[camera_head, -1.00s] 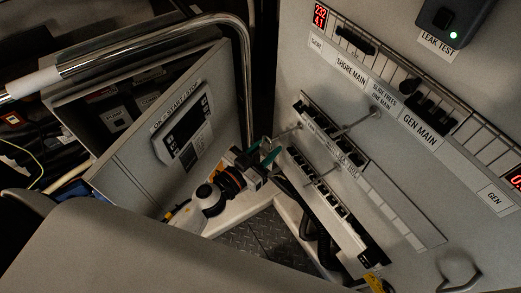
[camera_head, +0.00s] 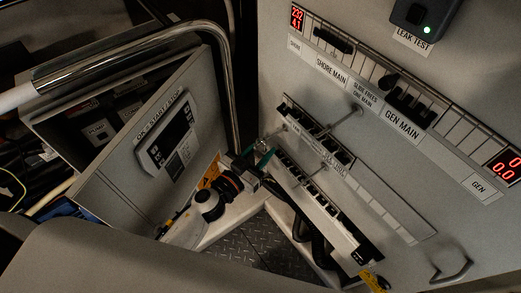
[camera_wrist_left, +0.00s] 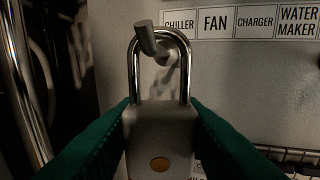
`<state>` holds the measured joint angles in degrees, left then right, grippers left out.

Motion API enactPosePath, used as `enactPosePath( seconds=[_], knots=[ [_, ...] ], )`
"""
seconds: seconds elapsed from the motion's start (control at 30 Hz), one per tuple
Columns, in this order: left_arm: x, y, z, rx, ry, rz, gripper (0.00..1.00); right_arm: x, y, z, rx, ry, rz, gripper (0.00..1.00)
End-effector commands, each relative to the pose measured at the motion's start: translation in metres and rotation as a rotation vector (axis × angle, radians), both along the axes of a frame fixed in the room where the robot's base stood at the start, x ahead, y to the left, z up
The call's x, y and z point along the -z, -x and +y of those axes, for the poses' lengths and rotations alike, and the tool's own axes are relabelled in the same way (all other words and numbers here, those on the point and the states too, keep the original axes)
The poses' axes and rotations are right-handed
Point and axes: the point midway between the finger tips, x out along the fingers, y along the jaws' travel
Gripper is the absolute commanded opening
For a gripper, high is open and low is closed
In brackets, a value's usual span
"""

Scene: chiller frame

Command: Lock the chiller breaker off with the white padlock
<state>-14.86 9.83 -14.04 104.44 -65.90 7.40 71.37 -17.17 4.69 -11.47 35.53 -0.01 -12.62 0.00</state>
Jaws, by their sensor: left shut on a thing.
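The white padlock (camera_wrist_left: 160,140), with a silver shackle and an orange-brown round spot on its body, is upright between the green fingers of my left gripper (camera_wrist_left: 160,135). A grey peg (camera_wrist_left: 148,38) shows at the top of the shackle loop and overlaps it; I cannot tell whether it passes through. The CHILLER label (camera_wrist_left: 179,25) is just behind, at the left end of a label row. In the head view my left gripper (camera_head: 262,158) is at the upper left end of the breaker strip (camera_head: 318,197). The chiller breaker itself cannot be made out. My right gripper is not in view.
Pegs (camera_head: 350,117) stick out from the panel. A yellow tag (camera_head: 374,280) is at lower right.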

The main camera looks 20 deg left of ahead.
Motion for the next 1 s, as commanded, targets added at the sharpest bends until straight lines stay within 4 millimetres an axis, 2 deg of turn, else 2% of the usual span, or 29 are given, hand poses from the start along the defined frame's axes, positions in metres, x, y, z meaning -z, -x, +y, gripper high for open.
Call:
enactPosePath(
  seconds=[0.2, 0.23, 0.37, 0.4, 0.77, 0.87, 1.0],
  knots=[
    [-0.001, 0.000, 0.000, 0.000, 0.000, -0.001, 0.07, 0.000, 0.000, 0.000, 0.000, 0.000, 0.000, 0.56],
    [-0.001, 0.000, 0.000, 0.000, 0.000, -0.001, 0.36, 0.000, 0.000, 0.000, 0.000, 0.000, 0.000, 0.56],
    [-0.001, 0.000, 0.000, 0.000, 0.000, -0.001, 0.57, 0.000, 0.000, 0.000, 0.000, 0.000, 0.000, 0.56],
    [0.000, 0.000, 0.000, 0.000, 0.000, -0.001, 0.60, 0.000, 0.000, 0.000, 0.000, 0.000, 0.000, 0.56],
    [0.002, 0.006, 0.003, 0.000, 0.000, 0.002, 0.60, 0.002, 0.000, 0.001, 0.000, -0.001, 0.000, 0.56],
    [0.003, 0.020, 0.008, 0.000, -0.001, 0.003, 0.60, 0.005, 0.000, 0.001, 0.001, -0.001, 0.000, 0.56],
    [0.004, 0.047, 0.019, 0.000, 0.000, 0.004, 0.60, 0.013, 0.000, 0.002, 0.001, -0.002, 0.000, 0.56]
  ],
)
